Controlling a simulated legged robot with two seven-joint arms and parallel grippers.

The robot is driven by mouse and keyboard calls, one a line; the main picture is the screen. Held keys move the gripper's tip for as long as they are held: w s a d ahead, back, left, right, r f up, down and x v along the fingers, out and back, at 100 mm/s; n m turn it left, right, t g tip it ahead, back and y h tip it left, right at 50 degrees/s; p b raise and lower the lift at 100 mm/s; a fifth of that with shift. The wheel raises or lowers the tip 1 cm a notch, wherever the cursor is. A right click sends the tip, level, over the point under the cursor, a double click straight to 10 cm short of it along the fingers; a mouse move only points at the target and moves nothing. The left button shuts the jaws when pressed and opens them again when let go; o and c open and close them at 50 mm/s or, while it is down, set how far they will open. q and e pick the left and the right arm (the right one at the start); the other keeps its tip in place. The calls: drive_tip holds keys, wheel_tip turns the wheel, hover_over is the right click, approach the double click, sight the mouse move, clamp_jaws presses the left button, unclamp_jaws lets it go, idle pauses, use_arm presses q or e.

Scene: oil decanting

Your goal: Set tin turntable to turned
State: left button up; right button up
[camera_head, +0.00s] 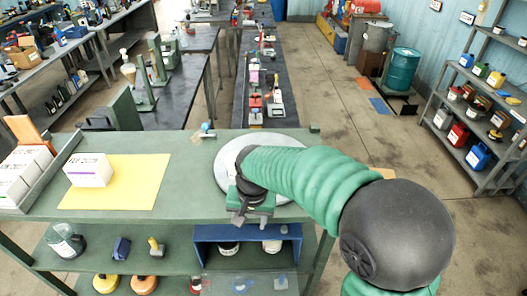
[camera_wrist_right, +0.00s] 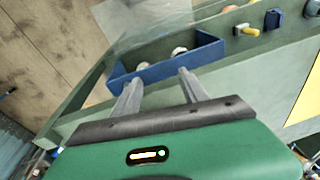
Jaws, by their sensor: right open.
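The turntable is a round pale grey disc (camera_head: 229,158) on the green bench, at the right part of its top in the head view. My right arm covers much of the disc, so anything under the arm is hidden. No tin shows on the visible part of the disc. My right gripper (camera_head: 250,220) is near the disc's front side, by the bench's front edge. In the right wrist view its two fingers (camera_wrist_right: 158,77) are apart with nothing between them. I cannot tell whether it touches the disc. My left gripper is not in view.
A white box (camera_head: 89,170) stands on a yellow sheet (camera_head: 140,183) to the left. A blue open bin (camera_head: 213,232) with several small items sits on the shelf below; it also shows in the wrist view (camera_wrist_right: 213,50). A small blue-topped item (camera_head: 207,129) stands behind the disc.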

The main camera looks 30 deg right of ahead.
drive_tip(key=w+d+r+m, duration=0.1)
drive_tip(key=w+r+m+b, duration=0.1)
drive_tip(key=r, duration=0.1)
drive_tip(key=shift+w+d, duration=0.3)
drive_tip(key=shift+d, duration=0.05)
drive_tip(key=w+d+r+m, duration=0.1)
drive_tip(key=r, duration=0.1)
drive_tip(key=w+d+r+m, duration=0.1)
drive_tip(key=r+m, duration=0.1)
drive_tip(key=w+d+r+m, duration=0.1)
drive_tip(key=r, duration=0.1)
drive_tip(key=shift+g, duration=0.3)
wheel_tip(320, 180, up, 14)
drive_tip(key=d+m+g, duration=0.1)
drive_tip(key=d+m, duration=0.2)
drive_tip(key=m, duration=0.8)
wheel_tip(320, 180, down, 17)
drive_tip(key=shift+s+d+r, duration=0.15)
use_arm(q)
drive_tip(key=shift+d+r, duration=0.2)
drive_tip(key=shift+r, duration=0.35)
use_arm(e)
drive_tip(key=shift+d, duration=0.1)
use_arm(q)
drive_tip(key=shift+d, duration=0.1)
use_arm(e)
drive_tip(key=shift+d, duration=0.1)
drive_tip(key=shift+c, duration=0.2)
